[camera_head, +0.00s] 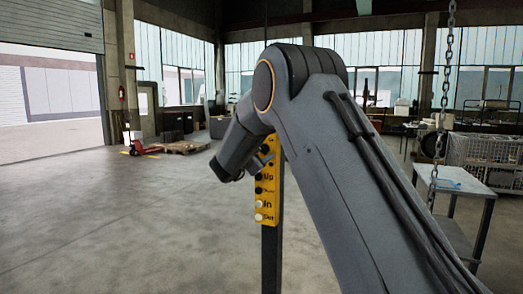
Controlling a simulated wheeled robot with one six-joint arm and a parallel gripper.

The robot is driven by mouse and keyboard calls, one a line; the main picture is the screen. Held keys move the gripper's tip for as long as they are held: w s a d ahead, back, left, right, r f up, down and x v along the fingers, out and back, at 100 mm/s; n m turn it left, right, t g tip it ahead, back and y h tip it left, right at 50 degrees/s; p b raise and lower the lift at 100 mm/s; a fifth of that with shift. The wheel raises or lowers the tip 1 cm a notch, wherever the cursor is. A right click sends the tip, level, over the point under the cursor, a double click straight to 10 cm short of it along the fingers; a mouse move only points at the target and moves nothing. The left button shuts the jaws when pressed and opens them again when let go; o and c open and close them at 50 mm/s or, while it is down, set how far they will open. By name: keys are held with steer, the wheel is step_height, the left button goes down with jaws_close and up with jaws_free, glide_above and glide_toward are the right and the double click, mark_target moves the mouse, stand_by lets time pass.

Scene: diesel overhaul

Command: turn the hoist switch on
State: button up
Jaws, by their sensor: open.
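A yellow hoist control panel (267,187) stands upright on a dark post (271,255) in the middle of the view. It carries a column of round knobs or buttons, with the labels "Up" and "In" readable; other labels are too small to read surely. My gripper (265,157) shows only in small part at the panel's upper left edge, beyond my wrist. It is open, and I see nothing held in it. I cannot tell whether it touches the panel. My arm covers the area above the panel, and the hoist switch cannot be made out clearly.
A chain (442,100) hangs at the right over a metal table (455,185). A wire-mesh crate (487,152) stands behind it. A red pallet jack (137,145) and a wooden pallet (180,147) are far left. The concrete floor at left is clear.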

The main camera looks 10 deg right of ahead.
steer(key=c, duration=1)
steer(key=shift+c, duration=0.2)
